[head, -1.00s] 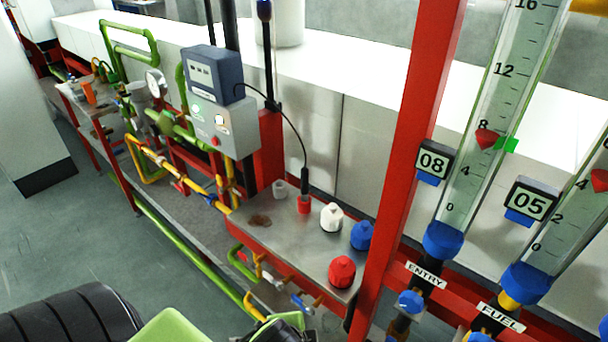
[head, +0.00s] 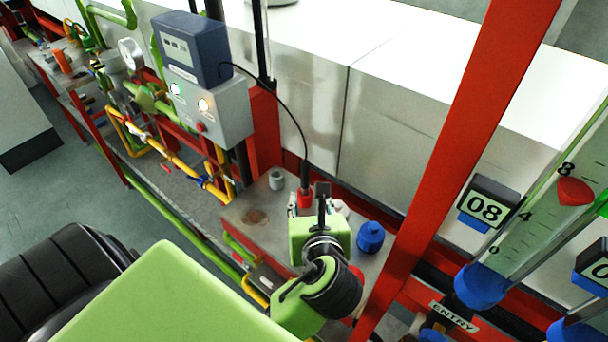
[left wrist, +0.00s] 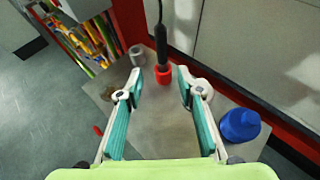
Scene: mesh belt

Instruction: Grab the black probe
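The black probe (head: 305,172) stands upright in a red holder (head: 305,198) on the metal shelf, with a black cable running up to the blue meter box. In the left wrist view the probe (left wrist: 161,42) rises from its red holder (left wrist: 163,74), just ahead of and between my fingertips. My left gripper (head: 315,204) is over the shelf, close to the holder. In the left wrist view its fingers (left wrist: 159,76) are spread apart with nothing between them. My right gripper is not in view.
On the shelf (head: 240,218) are a grey cup (head: 276,180), a blue cap-shaped piece (head: 370,237), and a white piece (left wrist: 201,87) partly hidden by my finger. The blue meter box (head: 190,48) sits at left. A red post (head: 450,170) rises at right.

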